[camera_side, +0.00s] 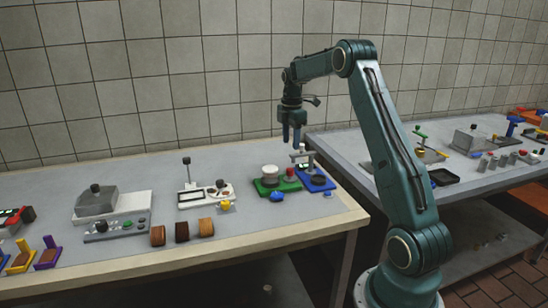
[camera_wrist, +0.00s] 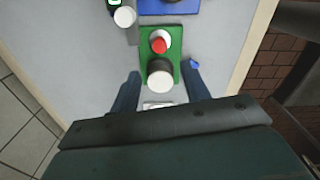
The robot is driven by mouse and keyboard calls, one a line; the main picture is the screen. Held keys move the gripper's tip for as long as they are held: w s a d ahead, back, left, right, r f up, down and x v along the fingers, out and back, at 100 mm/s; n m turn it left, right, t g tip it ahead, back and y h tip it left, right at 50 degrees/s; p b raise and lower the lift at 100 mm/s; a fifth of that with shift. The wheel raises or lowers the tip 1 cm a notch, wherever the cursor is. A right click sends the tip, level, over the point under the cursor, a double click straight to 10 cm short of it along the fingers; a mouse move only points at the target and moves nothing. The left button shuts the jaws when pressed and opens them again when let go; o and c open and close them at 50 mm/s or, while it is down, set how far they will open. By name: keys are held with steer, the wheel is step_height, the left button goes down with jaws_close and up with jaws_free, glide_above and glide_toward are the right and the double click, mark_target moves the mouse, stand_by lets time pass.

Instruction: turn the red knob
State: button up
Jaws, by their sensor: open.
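The red knob (camera_wrist: 159,45) sits on a green base (camera_wrist: 172,60) in the wrist view, with a white patch around it. In the side view the knob (camera_side: 290,172) is small, near the right of the green base. A white-topped dark cylinder (camera_wrist: 160,82) stands on the same base, nearer my gripper in the wrist view. My gripper (camera_side: 292,139) is open and empty, pointing down above the base and apart from it. In the wrist view its two fingers (camera_wrist: 162,72) lie either side of the cylinder, with the knob beyond them.
A blue base (camera_side: 318,181) stands close to the right of the green one. A small blue piece (camera_side: 277,197) lies at its front. A white device with a lever (camera_side: 206,195) and a yellow knob (camera_side: 225,206) are left. The table's right edge is close by.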

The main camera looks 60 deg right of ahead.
mark_target(290, 169)
step_height(290, 169, down, 11)
steer(key=shift+r, duration=0.15)
stand_by(0.4)
steer(key=c, duration=1)
